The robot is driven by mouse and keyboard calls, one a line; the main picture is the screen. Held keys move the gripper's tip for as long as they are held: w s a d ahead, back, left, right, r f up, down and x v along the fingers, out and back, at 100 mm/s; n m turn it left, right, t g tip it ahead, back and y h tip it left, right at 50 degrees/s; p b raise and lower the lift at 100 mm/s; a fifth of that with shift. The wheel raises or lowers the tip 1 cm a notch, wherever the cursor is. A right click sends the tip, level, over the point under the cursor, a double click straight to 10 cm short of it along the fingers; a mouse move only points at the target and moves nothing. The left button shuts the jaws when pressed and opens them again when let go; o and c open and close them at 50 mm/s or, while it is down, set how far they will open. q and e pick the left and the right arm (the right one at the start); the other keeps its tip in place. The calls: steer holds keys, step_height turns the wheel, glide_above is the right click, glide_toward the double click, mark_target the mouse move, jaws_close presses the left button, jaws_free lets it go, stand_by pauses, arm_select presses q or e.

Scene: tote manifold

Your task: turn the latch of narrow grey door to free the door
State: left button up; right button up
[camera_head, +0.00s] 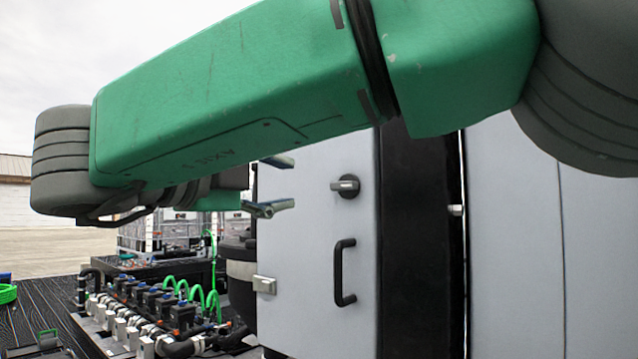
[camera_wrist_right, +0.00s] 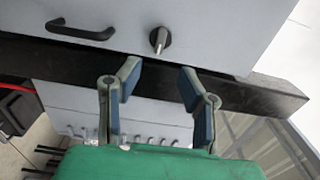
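The narrow grey door (camera_head: 310,235) stands upright in the head view and looks closed. Its latch (camera_head: 346,186) is a silver lever on a round black base, lying about horizontal above a black handle (camera_head: 345,272). The latch also shows in the right wrist view (camera_wrist_right: 160,39), its lever end towards my gripper. My right gripper (camera_head: 272,185) is left of the latch, open and empty. In the right wrist view its two fingers (camera_wrist_right: 158,85) are spread apart, short of the latch, which lies roughly between their lines. My left gripper is not in view.
My green right arm covers the top of the head view. A black post (camera_head: 420,240) and wider grey panels (camera_head: 510,250) stand right of the door. A manifold with pipes and green hoses (camera_head: 165,310) lies at lower left. A metal hinge (camera_head: 264,284) sits on the door's left edge.

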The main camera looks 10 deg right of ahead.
steer(key=x, duration=0.4)
steer(key=s+d+p+x, duration=0.1)
steer(key=x, duration=0.4)
steer(key=s+p+x, duration=0.1)
steer(key=x, duration=0.3)
steer(key=shift+w+d, duration=0.2)
steer(key=shift+d, duration=0.4)
steer(key=a, duration=0.1)
steer(key=w+a, duration=0.1)
steer(key=a, duration=0.1)
steer(key=shift+a, duration=0.7)
steer(key=shift+c, duration=1.2)
steer(key=shift+r, duration=0.1)
jaws_close()
steer(key=shift+s+d, duration=0.2)
steer(key=shift+d, duration=0.15)
steer(key=shift+c, duration=1.4)
jaws_free()
steer(key=shift+s+d+r, duration=0.1)
steer(key=shift+d, duration=0.3)
steer(key=o, duration=0.5)
steer(key=shift+d, duration=0.8)
steer(key=shift+a, duration=0.6)
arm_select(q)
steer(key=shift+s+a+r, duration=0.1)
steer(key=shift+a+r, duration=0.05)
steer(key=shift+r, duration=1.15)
arm_select(e)
glide_toward(339, 187)
steer(key=shift+v, duration=1.15)
